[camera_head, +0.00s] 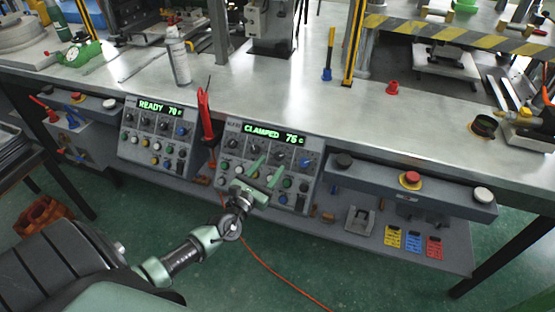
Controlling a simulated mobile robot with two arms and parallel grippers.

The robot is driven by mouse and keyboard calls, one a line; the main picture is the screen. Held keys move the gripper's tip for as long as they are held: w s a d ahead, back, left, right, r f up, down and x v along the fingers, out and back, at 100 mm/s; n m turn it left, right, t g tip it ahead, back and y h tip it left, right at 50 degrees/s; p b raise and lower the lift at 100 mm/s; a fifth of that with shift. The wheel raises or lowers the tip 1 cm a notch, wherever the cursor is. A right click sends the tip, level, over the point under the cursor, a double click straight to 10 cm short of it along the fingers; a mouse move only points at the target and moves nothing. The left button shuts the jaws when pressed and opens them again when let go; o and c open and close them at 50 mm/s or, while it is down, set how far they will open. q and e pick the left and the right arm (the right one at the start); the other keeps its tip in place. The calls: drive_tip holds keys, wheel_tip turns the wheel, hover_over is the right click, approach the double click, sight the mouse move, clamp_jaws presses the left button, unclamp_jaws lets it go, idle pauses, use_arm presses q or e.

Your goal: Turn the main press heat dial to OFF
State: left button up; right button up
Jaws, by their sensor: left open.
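A grey control panel (240,139) with a green display reading CLAMPED 76 c is mounted at the bench front. It carries several dials and buttons, including a blue dial (305,160) at its right side. Another panel (132,151) reading READY 70 c sits to its left. The panel lettering is too small to tell which knob is the heat dial. My left gripper (266,172) is open in front of the CLAMPED panel, its two pale green fingers covering some lower controls. Whether it touches a knob cannot be told. My right gripper is out of view.
A red-handled tool (206,115) hangs between the panels. A grey bar (377,181) with a red mushroom button (410,179) extends right of the CLAMPED panel. Yellow, blue and red tags (413,241) lie on the lower shelf. An orange cable (270,268) runs across the floor.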

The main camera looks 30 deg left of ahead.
sight(278, 158)
use_arm(q)
drive_tip(key=w, duration=0.2)
drive_tip(key=shift+w, duration=0.4)
drive_tip(key=shift+w+a, duration=0.1)
drive_tip(key=shift+w, duration=0.5)
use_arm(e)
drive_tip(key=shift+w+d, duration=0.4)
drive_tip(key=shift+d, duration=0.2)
use_arm(q)
clamp_jaws()
